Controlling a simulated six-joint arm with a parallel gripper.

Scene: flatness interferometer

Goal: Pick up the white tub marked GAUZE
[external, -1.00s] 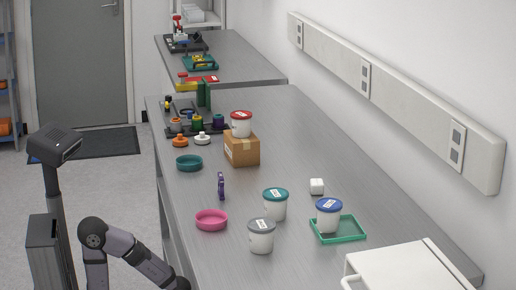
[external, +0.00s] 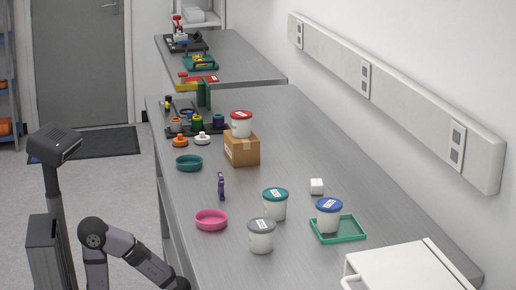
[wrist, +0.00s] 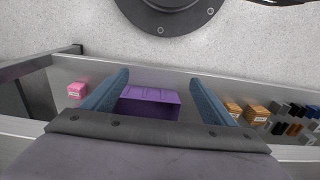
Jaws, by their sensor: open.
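Four white tubs with coloured lids show in the external view, and their labels are too small to read, so I cannot tell which is marked GAUZE. The red-lidded tub (external: 241,127) stands on a cardboard box (external: 242,149). The teal-lidded tub (external: 275,207) and the grey-lidded tub (external: 261,238) stand on the bench. The blue-lidded tub (external: 328,219) stands on a green tray (external: 351,236). My gripper (wrist: 158,82) is open, its two blue fingers apart in the wrist view, no tub between them. The external view does not show it.
A pink dish (external: 211,221), a teal dish (external: 188,163), an upright purple item (external: 221,186) and a white cube (external: 316,186) are on the bench. The wrist view shows a purple bin (wrist: 150,103), a pink box (wrist: 77,90) and orange boxes (wrist: 256,113).

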